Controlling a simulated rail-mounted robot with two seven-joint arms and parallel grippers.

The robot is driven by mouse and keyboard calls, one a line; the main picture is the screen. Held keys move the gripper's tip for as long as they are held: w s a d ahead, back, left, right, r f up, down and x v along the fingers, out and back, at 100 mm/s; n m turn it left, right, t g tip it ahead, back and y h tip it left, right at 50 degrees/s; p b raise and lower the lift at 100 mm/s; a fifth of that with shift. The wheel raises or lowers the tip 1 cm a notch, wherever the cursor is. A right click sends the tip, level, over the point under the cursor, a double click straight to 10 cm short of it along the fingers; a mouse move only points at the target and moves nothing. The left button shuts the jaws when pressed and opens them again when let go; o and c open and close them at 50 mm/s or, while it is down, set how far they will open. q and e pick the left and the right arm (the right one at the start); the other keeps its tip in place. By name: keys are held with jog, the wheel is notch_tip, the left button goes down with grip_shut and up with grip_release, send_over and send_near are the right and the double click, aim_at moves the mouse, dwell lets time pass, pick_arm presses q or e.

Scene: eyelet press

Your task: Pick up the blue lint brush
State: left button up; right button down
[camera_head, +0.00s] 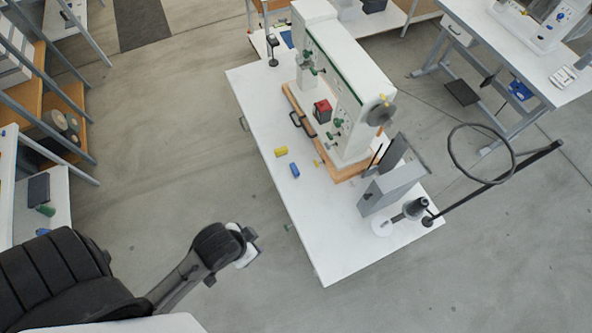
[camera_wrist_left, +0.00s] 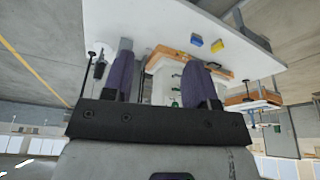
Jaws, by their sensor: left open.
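The blue lint brush (camera_head: 295,170) looks like a small blue block on the white table near its left edge. It also shows in the left wrist view (camera_wrist_left: 196,40), above and between my fingers and well beyond them. My left gripper (camera_head: 250,245) hangs off the table's left side, to the lower left of the brush and clearly apart from it. In the left wrist view my left gripper (camera_wrist_left: 160,72) shows two spread dark fingers with nothing between them. My right gripper is not in view.
A yellow block (camera_head: 281,151) lies close beside the brush. The large white press (camera_head: 340,90) on its wooden base stands to the right, with a red block (camera_head: 322,110). A grey box (camera_head: 390,188) is lower right. The white table's (camera_head: 315,235) front left part is mostly clear.

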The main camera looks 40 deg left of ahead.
pick_arm(q)
jog(key=shift+w+a+r, duration=0.1)
jog(key=shift+w+a, duration=0.2)
jog(key=shift+a, duration=0.25)
jog(key=shift+w+a+r, duration=0.1)
jog(key=shift+w+a, duration=0.15)
jog(key=shift+a, duration=0.25)
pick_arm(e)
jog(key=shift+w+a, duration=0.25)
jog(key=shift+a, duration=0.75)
pick_arm(q)
jog(key=shift+o, duration=0.4)
jog(key=shift+d, duration=0.1)
